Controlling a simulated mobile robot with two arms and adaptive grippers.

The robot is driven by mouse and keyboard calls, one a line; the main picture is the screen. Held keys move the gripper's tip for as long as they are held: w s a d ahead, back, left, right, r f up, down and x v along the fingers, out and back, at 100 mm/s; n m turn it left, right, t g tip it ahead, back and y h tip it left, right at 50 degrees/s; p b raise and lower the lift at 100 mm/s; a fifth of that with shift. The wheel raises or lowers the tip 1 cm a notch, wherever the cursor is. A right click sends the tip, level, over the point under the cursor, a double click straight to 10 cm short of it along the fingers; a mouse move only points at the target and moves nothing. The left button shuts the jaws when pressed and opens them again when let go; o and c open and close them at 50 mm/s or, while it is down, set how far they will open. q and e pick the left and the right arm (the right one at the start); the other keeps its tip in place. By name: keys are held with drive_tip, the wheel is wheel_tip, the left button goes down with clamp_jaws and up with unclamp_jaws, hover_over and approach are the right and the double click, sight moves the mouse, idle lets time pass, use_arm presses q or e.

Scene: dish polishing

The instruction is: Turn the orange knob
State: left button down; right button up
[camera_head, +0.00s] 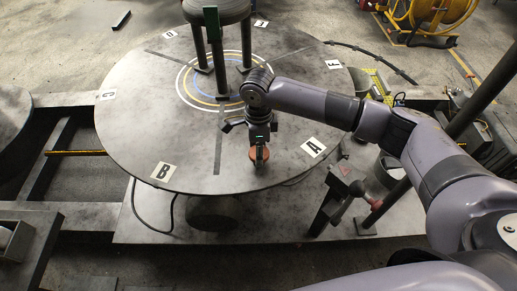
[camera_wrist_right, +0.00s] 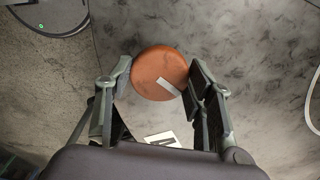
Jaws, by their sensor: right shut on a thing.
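The orange knob (camera_head: 260,155) is a round disc near the front edge of the big round table (camera_head: 130,110). In the right wrist view the knob (camera_wrist_right: 158,72) fills the space between the fingertips and carries a pale grey stripe, which runs slanted. My right gripper (camera_head: 259,147) reaches down from above and is shut on the knob, with one finger on each side of it. The fingers hide part of the knob's rim. My left gripper does not show in either view.
White letter plates lie on the table, with plate A (camera_head: 314,147) right of the knob and plate B (camera_head: 163,171) to its left. A stool-like stand with grey legs (camera_head: 246,45) stands on the coloured rings behind. A grey cylinder (camera_head: 385,175) stands beyond the table's right edge.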

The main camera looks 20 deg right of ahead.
drive_tip(key=m+b, duration=0.2)
drive_tip(key=m, duration=0.1)
drive_tip(key=shift+f+m, duration=0.15)
drive_tip(key=shift+m, duration=0.15)
drive_tip(key=m+b, duration=0.2)
drive_tip(key=m, duration=0.3)
drive_tip(key=m+b, duration=0.1)
drive_tip(key=m, duration=0.4)
drive_tip(key=shift+d+m+b, duration=0.1)
drive_tip(key=shift+m+b, duration=0.3)
drive_tip(key=m, duration=0.4)
drive_tip(key=shift+m+b, duration=0.3)
drive_tip(key=o, duration=1.2)
drive_tip(key=shift+c, duration=0.2)
